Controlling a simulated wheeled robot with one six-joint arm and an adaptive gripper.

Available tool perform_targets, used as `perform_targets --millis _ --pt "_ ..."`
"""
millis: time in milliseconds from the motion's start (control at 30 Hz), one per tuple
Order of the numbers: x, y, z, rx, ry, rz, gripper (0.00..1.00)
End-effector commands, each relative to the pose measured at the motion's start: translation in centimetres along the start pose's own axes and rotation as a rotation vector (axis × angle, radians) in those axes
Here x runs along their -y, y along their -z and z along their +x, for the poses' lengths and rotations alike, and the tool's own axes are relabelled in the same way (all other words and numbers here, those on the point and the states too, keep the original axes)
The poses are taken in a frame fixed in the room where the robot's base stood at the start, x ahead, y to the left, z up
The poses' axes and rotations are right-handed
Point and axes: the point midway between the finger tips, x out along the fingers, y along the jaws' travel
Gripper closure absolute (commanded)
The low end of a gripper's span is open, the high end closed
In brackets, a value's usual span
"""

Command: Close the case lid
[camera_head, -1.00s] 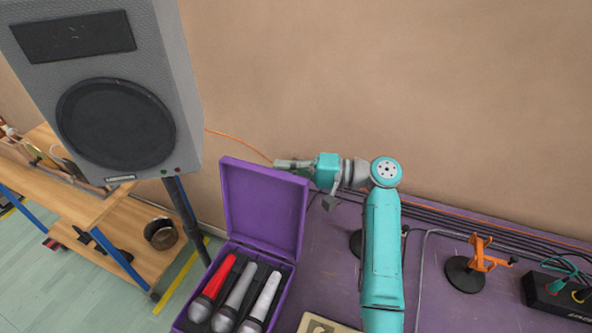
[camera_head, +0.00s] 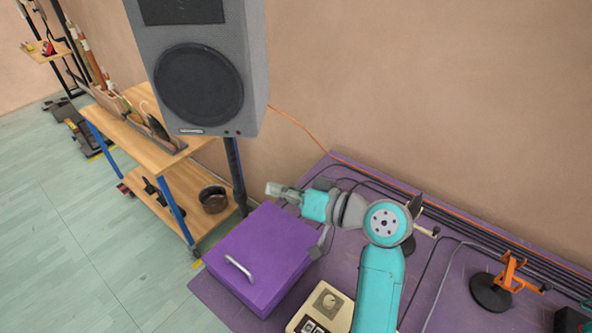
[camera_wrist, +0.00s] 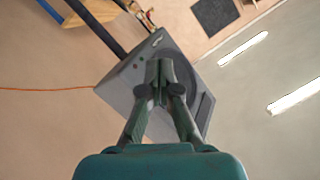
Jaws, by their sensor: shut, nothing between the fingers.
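The purple case (camera_head: 252,252) stands on the purple surface, left of my arm in the head view. Its lid (camera_head: 262,240) lies down flat over the box, with a silver handle (camera_head: 238,268) on the near-left side. The microphones seen inside earlier are hidden under the lid. My gripper (camera_head: 273,189) is just beyond the far edge of the lid, pointing left. In the wrist view my gripper (camera_wrist: 160,65) is shut and empty, with its fingertips together in front of the speaker.
A grey speaker (camera_head: 200,85) on a black stand (camera_head: 236,170) rises behind the case. A cream box (camera_head: 322,303) sits right of the case. An orange clamp (camera_head: 512,272) stands at right. A wooden shelf (camera_head: 135,125) is at left.

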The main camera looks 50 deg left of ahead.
Motion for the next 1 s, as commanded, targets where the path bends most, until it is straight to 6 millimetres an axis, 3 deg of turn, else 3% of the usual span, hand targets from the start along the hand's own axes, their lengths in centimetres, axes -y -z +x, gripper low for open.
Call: perform_targets --millis 200,500,700,1000 --pt "2.2 -4.4 1.1 0.002 -0.044 -0.199 1.00" --pt "3.5 -10.2 2.4 0.003 -0.103 -0.453 1.00" --pt "3.5 -13.0 3.0 0.002 -0.133 -0.582 1.00" --pt "3.2 -15.3 3.5 0.000 -0.135 -0.583 1.00"
